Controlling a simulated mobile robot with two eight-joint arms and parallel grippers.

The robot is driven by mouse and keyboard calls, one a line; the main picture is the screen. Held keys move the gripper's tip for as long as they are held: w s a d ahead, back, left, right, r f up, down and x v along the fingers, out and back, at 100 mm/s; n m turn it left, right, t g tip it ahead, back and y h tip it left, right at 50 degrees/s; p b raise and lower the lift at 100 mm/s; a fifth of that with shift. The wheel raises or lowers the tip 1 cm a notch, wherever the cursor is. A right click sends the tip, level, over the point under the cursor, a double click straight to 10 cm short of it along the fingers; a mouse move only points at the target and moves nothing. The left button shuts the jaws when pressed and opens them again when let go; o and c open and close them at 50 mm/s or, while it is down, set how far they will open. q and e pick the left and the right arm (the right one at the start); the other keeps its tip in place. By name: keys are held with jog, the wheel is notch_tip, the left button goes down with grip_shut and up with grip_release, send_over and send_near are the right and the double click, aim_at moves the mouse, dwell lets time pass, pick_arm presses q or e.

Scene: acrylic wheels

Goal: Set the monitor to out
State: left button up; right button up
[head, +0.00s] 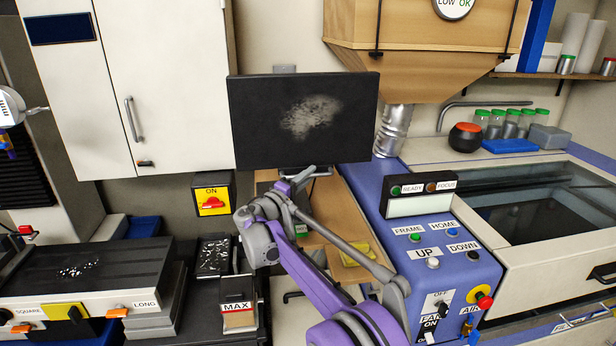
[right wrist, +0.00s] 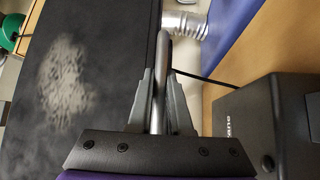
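The monitor (head: 303,118) is a flat black panel with a pale speckled patch. It stands in front of the wall between the white cabinet and the wooden hopper. In the right wrist view the monitor (right wrist: 70,100) fills the left side. A grey metal bar (right wrist: 163,60) runs along its lower edge. My right gripper (head: 303,178) is at that lower edge, partly hidden by its own arm. In the right wrist view the fingers of my right gripper (right wrist: 160,80) lie close on both sides of the bar and look shut on it. My left gripper is not in view.
A blue machine (head: 440,270) with labelled buttons stands at the right, near a silver duct (head: 394,130). A wooden shelf lies behind my right arm. A dark box (right wrist: 270,120) is close to the right gripper. A white cabinet (head: 165,90) is left of the monitor.

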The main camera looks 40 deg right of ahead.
grip_shut()
dwell(0.8)
jog(key=shift+s+a, duration=0.1)
jog(key=shift+s+a, duration=0.15)
jog(key=shift+s, duration=0.1)
jog(key=s+a, duration=0.5)
jog(key=s, duration=0.4)
jog(key=shift+s, duration=0.25)
jog(key=o, duration=0.6)
grip_release()
jog(key=shift+a, duration=0.1)
